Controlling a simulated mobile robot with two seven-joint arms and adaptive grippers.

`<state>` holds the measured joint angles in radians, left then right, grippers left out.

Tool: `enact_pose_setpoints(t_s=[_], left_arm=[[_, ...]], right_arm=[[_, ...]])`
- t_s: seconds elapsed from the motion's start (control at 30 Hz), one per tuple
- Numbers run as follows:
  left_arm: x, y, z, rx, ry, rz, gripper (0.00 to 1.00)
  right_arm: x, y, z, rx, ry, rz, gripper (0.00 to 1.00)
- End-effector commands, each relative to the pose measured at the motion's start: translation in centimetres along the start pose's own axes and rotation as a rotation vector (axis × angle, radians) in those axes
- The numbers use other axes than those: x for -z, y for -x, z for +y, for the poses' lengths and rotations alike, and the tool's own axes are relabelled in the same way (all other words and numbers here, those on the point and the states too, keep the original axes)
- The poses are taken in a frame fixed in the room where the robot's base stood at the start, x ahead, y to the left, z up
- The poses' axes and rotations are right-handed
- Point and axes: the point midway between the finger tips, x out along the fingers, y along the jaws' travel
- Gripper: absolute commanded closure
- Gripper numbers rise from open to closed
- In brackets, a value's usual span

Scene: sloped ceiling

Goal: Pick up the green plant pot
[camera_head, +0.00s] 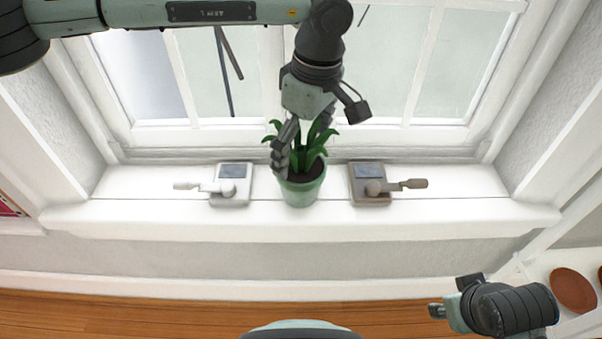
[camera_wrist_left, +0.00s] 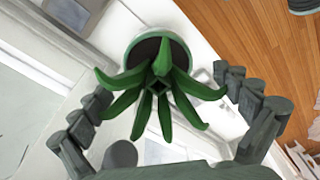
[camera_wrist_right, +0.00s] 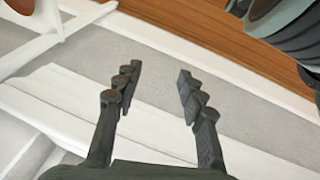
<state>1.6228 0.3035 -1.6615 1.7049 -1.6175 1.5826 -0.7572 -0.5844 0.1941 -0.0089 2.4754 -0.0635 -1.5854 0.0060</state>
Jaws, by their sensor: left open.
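The green plant pot (camera_head: 302,193) stands upright on the white window sill, with dark soil and long green leaves. My left gripper (camera_head: 301,150) is above it, pointing down, its fingers spread around the leaves; one finger overlaps the pot's left rim. In the left wrist view, the pot (camera_wrist_left: 160,36) is beyond the fingertips, and the open left gripper (camera_wrist_left: 168,88) has the leaves between its fingers. It is not closed on anything. My right gripper (camera_head: 437,311) is low at the right, away from the pot. In the right wrist view, the right gripper (camera_wrist_right: 160,72) is open and empty.
A pale window handle (camera_head: 230,185) sits close to the pot's left and a brown-grey one (camera_head: 371,185) close to its right. The window is just behind. Reddish-brown round dishes (camera_head: 573,290) are on a white surface at lower right. The sill's outer ends are clear.

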Motion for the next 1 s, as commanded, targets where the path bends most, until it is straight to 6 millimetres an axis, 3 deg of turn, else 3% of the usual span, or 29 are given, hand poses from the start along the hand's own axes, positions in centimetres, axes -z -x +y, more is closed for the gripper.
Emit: enact_pose_setpoints(t_s=[0.43,0.67,1.0], left_arm=[[0.0,-5.4,0.2,0.000,-0.002,-0.005,0.00],[-0.1,-5.7,0.3,-0.002,-0.003,-0.005,0.00],[-0.1,-5.7,0.3,-0.002,-0.003,-0.006,0.41]], right_arm=[[0.1,-1.0,-0.2,0.005,0.005,-0.004,0.60],[0.0,-1.2,-0.2,0.005,0.006,-0.006,0.60],[0.1,-1.2,-0.2,0.005,0.006,-0.006,0.60]])
